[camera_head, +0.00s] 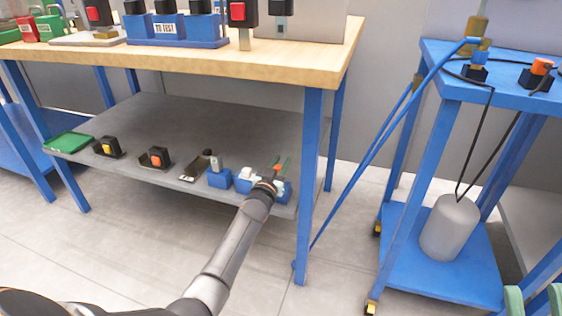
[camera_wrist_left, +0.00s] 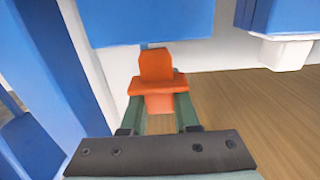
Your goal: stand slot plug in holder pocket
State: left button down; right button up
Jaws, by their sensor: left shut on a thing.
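My left gripper (camera_head: 281,164) reaches over the right end of the lower grey shelf. It is shut on an orange slot plug (camera_head: 277,168), which also shows between the green fingers in the left wrist view (camera_wrist_left: 157,68). The plug has a narrow tab and a wider shoulder. A blue holder (camera_head: 287,188) stands at the shelf's right end, partly hidden by my wrist. In the left wrist view a large blue block (camera_wrist_left: 150,20) lies just beyond the plug; I cannot tell whether they touch. My right gripper is not in view.
Left of my gripper are a blue holder with a white piece (camera_head: 244,181) and one with a grey piece (camera_head: 217,178). Dark switch boxes (camera_head: 155,158) and a green tray (camera_head: 68,142) lie further left. The wooden tabletop (camera_head: 200,64) overhangs the shelf; a blue leg (camera_head: 309,160) stands close right.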

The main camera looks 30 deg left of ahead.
pick_arm(q)
jog(key=shift+f, duration=0.2)
jog(key=shift+f, duration=0.35)
jog(key=shift+f, duration=0.75)
jog(key=c, duration=0.6)
grip_release()
jog(key=shift+s+p, duration=0.35)
jog(key=shift+s, duration=0.1)
jog(key=shift+p+v, duration=2.8)
jog(key=shift+v, duration=3.05)
pick_arm(e)
notch_tip(320, 180, up, 7)
jog(key=shift+s+d+m+t, duration=0.15)
jog(key=shift+d+m+t, duration=0.15)
jog(key=shift+d, duration=0.15)
